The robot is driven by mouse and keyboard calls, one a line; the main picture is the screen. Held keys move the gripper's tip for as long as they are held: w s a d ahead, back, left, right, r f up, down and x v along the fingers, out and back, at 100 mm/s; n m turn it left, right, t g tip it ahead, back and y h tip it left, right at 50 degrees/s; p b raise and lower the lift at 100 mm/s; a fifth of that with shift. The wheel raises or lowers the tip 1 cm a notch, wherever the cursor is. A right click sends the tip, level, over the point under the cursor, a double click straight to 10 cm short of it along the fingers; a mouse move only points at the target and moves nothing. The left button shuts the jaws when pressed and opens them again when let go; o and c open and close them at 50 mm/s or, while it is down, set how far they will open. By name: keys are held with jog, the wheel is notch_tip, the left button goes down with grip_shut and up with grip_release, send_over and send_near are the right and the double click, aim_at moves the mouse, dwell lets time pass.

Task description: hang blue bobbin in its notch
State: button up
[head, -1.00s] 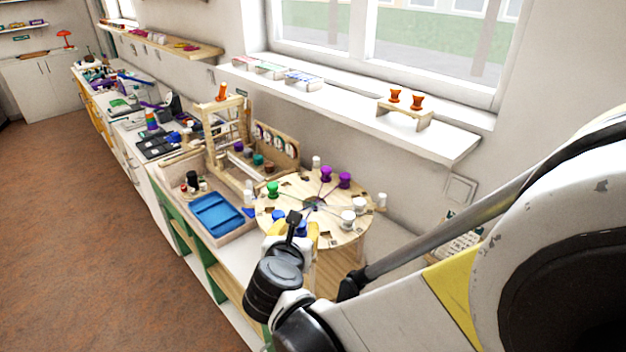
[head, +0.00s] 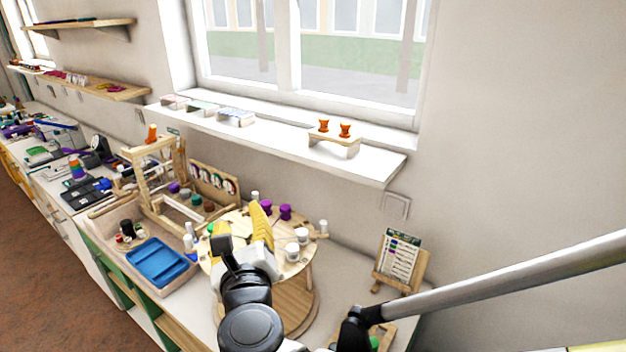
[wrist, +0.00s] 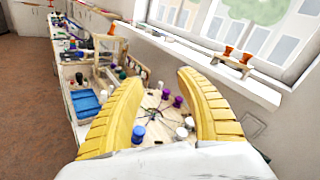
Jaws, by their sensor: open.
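The round wooden bead board (head: 237,222) stands on the counter, with bobbins around its rim; it also shows in the wrist view (wrist: 150,108). A blue bobbin (wrist: 138,133) is at the board's near side in the wrist view, seen between my fingers but nearer the left one. I cannot tell whether it sits in a notch. My gripper (head: 242,222) is open and empty, in front of the board in the head view. Its yellow fingers are spread wide in the wrist view (wrist: 160,112). In the head view my gripper hides part of the board's near side.
Purple bobbins (head: 285,211) and white bobbins (head: 292,250) stand on the board. A blue tray (head: 158,262) and a wooden frame (head: 150,150) are to the left. A card stand (head: 401,262) is to the right. The shelf (head: 370,168) juts from the wall behind.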

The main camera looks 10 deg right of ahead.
jog(key=d+r+n+y, duration=0.3)
jog(key=r+n+y, duration=0.3)
jog(key=n, duration=0.7)
jog(key=s+d+f+n+g+h, duration=0.4)
jog(key=s+d+f+n, duration=0.3)
jog(key=d, duration=0.4)
jog(key=s+d+f+n+g+h, duration=0.4)
jog(key=s+d+f+n+g, duration=0.2)
jog(key=d+f+n, duration=0.3)
jog(key=s+d, duration=0.1)
jog(key=d, duration=0.1)
jog(key=shift+s+d+f, duration=0.2)
jog(key=shift+d+f, duration=0.1)
jog(key=shift+d, duration=0.1)
